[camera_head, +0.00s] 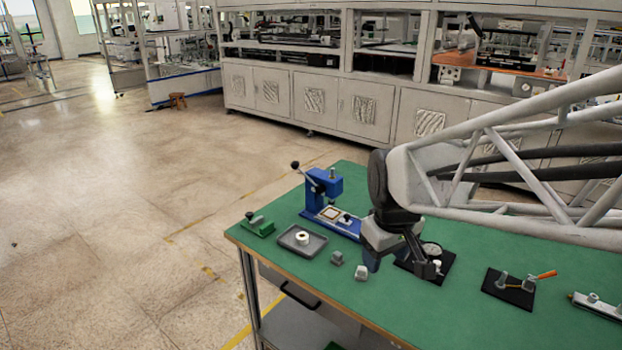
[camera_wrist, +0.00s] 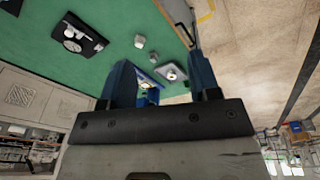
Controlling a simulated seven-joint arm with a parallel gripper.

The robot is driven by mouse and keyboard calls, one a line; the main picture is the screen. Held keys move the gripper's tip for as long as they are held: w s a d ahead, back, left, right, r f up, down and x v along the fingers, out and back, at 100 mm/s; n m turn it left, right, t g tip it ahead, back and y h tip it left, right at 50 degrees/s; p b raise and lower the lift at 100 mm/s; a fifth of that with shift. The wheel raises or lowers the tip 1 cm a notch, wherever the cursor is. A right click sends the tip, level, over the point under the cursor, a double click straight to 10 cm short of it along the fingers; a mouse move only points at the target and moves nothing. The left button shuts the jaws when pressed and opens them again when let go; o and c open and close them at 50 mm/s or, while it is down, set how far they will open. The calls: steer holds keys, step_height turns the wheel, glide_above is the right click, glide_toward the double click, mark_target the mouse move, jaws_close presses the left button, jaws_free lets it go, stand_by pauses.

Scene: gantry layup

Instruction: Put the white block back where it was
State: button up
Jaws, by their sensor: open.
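The white block (camera_head: 361,273) stands on the green bench top near its front edge, left of and below my gripper in the head view. It also shows in the wrist view (camera_wrist: 140,41), beyond the fingers. A darker grey block (camera_head: 337,257) stands a short way to its left, closer to the tray. My gripper (camera_head: 372,263) hangs over the bench, pointing down, with blue fingers. In the wrist view the two fingers (camera_wrist: 162,60) are wide apart with nothing held between them. The white block is apart from the fingers.
A grey tray (camera_head: 284,244) holds a pale ring (camera_head: 302,238). A blue press (camera_head: 328,198) stands behind, a green fixture (camera_head: 258,225) at left. A black plate with a dial gauge (camera_head: 431,249) is close right of my gripper. Farther right is an orange-handled clamp (camera_head: 545,275).

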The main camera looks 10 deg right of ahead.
steer(key=s+a+r+m, duration=0.1)
steer(key=s+m, duration=0.3)
steer(key=s, duration=0.8)
steer(key=shift+r+t, duration=0.25)
steer(key=shift+t, duration=0.15)
steer(key=shift+a, duration=0.1)
stand_by(0.4)
